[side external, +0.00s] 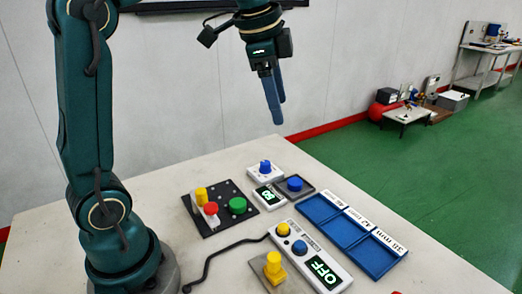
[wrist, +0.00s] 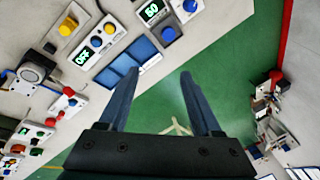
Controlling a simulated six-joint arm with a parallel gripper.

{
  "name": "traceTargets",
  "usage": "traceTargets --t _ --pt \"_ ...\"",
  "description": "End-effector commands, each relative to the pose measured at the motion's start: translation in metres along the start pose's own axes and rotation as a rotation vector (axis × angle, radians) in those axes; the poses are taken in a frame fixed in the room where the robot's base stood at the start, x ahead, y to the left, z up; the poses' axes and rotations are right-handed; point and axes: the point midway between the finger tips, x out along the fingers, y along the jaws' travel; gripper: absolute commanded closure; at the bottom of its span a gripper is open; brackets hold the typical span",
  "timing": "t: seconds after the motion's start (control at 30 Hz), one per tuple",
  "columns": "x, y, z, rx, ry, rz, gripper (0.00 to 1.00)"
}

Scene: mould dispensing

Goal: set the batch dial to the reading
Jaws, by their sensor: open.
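The likely batch dial is a blue knob (side external: 265,165) on a small white box at the far side of the table. It also shows at the top edge of the wrist view (wrist: 190,5). A small display (side external: 268,195) with lit digits stands close to it. In the wrist view the display (wrist: 152,11) looks like 50, but the digits are small. My gripper (side external: 279,112) is open and empty, high above the table's far edge, apart from the knob. Its two fingers (wrist: 158,74) point away from the wrist camera with nothing between them.
A blue button (side external: 295,184) on a dark plate sits beside the knob. Blue trays (side external: 345,222) lie to the right. A white OFF panel (side external: 312,262), a yellow knob (side external: 274,264) and a black plate with red, green and yellow controls (side external: 220,220) are nearby. A black cable crosses the table.

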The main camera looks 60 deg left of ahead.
Motion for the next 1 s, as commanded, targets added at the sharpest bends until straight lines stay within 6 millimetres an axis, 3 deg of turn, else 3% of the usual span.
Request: traceTargets --t 0.2,0.43,0.7,1.0 --pt "0.048 -0.052 0.004 0.072 -0.072 0.065 0.34" --pt "0.115 -0.088 0.030 0.083 -0.133 0.150 0.34" --pt "0.180 -0.094 0.067 0.005 -0.188 0.244 0.34" --pt "0.203 -0.087 0.081 -0.017 -0.204 0.277 0.34"
